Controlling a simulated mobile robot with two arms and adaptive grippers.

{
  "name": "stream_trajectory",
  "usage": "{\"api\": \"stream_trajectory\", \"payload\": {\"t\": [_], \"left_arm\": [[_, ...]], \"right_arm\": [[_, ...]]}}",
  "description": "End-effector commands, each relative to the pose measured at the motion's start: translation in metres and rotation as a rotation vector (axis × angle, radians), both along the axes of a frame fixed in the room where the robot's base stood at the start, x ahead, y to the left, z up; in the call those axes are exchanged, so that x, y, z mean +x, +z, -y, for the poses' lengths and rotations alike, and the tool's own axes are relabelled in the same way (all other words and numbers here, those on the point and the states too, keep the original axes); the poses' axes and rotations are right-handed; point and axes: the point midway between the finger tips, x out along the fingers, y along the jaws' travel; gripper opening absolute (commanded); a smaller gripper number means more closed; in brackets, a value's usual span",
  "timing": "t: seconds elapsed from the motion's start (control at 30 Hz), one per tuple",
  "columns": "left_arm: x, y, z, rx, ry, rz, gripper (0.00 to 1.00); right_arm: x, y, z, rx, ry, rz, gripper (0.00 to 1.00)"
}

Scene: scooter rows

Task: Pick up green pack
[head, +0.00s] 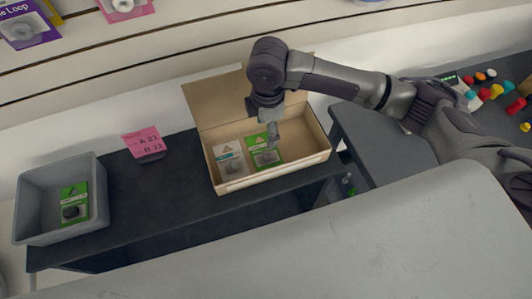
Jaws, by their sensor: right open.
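A green pack (264,157) with a pale top lies in the open cardboard box (283,178), right of a white and grey pack (229,161). Another green pack (74,202) with a dark item on its front stands in the grey bin (32,195) at the left. My right gripper (271,137) is open and points down into the box. Its fingertips are at the upper right part of the green pack and partly cover it. I cannot tell whether they touch it. My left gripper is out of view.
A pink card (143,142) marked A 21 and B 23 stands on the dark bench (165,192) between bin and box. The box's raised lid (213,103) is behind the packs. Several small coloured objects lie on the dark surface at right.

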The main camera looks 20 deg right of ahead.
Motion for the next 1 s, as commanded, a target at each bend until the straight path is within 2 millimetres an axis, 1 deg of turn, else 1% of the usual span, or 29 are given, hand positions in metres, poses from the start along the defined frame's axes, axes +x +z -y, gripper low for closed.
{"api": "stream_trajectory", "payload": {"t": [0.07,0.17,0.3,0.4,0.5,0.67,0.77,0.9,1.0], "left_arm": [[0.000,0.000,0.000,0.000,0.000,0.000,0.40],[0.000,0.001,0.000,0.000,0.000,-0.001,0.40],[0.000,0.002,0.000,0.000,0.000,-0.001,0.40],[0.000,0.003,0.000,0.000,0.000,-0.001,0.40],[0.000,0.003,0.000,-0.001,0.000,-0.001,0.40],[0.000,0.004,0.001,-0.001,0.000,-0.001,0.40],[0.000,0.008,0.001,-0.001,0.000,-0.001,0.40],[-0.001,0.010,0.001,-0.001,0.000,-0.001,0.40],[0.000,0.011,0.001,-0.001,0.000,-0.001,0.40]], "right_arm": [[0.001,-0.006,0.002,-0.006,0.003,-0.005,0.69],[0.000,-0.022,0.002,-0.006,0.002,-0.007,0.69],[0.000,-0.051,0.001,-0.005,0.001,-0.006,0.69],[0.000,-0.068,0.001,-0.005,0.002,-0.005,0.69],[0.001,-0.079,0.001,-0.003,0.002,-0.003,0.69],[0.001,-0.088,0.000,-0.004,0.002,-0.002,0.69],[0.002,-0.101,0.000,-0.005,0.002,-0.004,0.69],[0.003,-0.123,-0.001,-0.004,0.001,-0.002,0.69],[0.003,-0.133,-0.001,-0.004,0.002,-0.002,0.69]]}}
